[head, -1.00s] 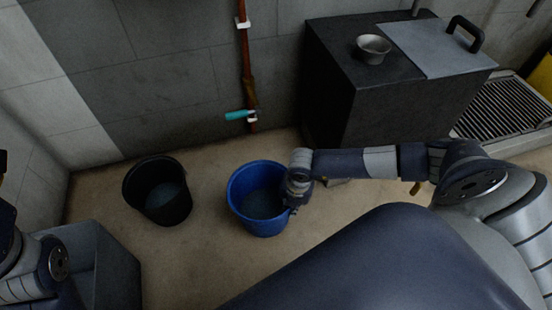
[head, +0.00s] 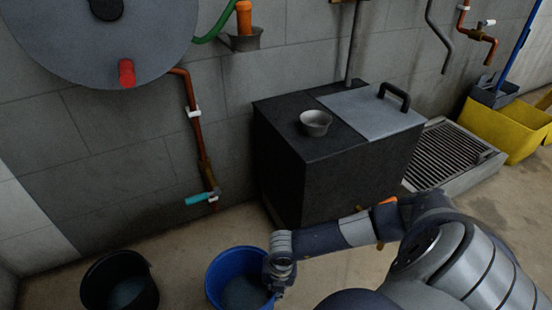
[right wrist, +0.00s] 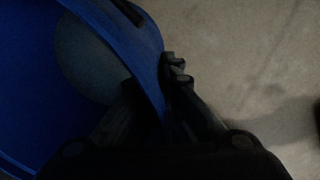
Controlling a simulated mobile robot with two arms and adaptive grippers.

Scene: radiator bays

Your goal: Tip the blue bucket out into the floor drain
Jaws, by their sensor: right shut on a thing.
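The blue bucket (head: 228,272) stands upright at the bottom middle of the head view, with greyish liquid inside. My right gripper (head: 278,274) is at its right rim. In the right wrist view the gripper (right wrist: 150,92) is shut on the rim of the blue bucket (right wrist: 150,50), one finger inside and one outside. The floor drain (head: 450,155) seems to be the grated tray against the wall, right of the black box. My left gripper is out of view.
A black bucket (head: 120,284) with liquid stands left of the blue one. A black box (head: 285,165) with a metal cup (head: 315,122) and grey lid (head: 372,105) stands between bucket and drain. A yellow bin (head: 510,128) is beyond the drain. A teal-handled tap (head: 200,198) is on the wall.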

